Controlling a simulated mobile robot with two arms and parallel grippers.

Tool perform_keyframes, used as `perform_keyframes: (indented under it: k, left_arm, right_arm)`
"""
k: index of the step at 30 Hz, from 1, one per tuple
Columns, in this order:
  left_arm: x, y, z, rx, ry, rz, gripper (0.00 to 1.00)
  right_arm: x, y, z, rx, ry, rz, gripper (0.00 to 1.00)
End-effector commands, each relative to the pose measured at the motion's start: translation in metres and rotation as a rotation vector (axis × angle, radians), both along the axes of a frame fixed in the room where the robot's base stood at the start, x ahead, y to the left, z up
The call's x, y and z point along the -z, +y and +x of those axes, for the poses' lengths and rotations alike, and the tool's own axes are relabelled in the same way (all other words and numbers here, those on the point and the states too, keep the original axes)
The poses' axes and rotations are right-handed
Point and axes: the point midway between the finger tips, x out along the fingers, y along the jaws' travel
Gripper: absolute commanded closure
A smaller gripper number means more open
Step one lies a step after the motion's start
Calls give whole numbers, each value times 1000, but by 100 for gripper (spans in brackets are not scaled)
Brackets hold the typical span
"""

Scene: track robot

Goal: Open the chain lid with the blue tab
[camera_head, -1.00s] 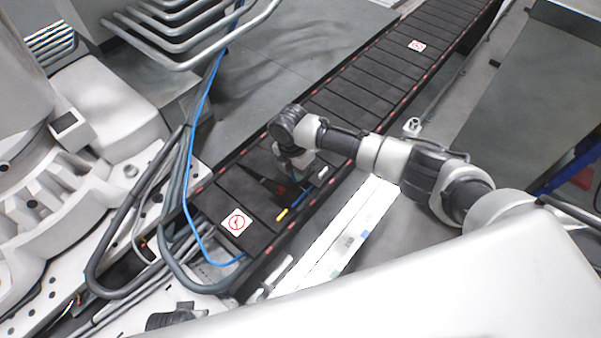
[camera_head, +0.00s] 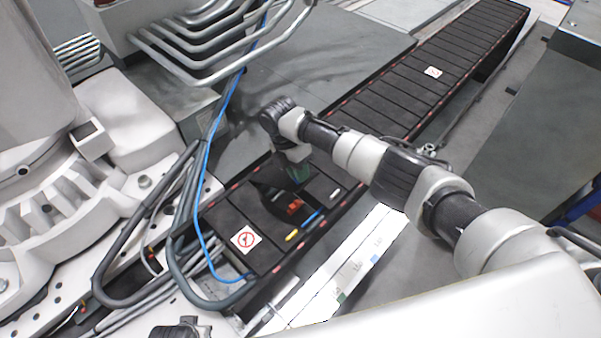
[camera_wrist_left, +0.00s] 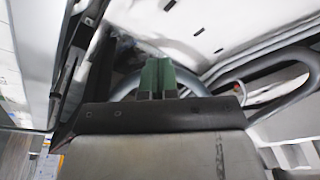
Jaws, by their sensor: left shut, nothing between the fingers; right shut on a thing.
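The black cable chain (camera_head: 325,185) runs from the lower middle to the upper right in the head view. A blue tab (camera_head: 312,217) lies on its near edge, between a yellow tab (camera_head: 291,236) and a white tab (camera_head: 335,192). Beside the blue tab, the lid (camera_head: 268,190) looks tilted up, with orange-red items (camera_head: 293,207) showing in the dark gap. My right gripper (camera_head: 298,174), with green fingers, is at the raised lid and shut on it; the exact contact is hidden. My left gripper (camera_wrist_left: 157,80) is shut and empty in the left wrist view.
A blue cable (camera_head: 203,170) and grey hoses (camera_head: 165,215) hang left of the chain. Metal pipes (camera_head: 205,55) stand above it. A white strip (camera_head: 350,268) lies right of the chain. Floor beyond it looks clear.

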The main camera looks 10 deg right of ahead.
Motion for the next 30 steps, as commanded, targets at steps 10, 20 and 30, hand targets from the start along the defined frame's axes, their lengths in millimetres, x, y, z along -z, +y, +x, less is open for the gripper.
perform_keyframes:
  k: [10,20,30]
  left_arm:
    - [1,0,-1,0,1,0,100]
    - [1,1,-2,0,3,1,100]
    - [14,3,-3,0,2,4,100]
  right_arm:
    - [1,3,1,-3,-11,7,71]
    - [-1,2,1,-1,-6,5,66]
    - [-52,14,18,-4,-10,7,66]
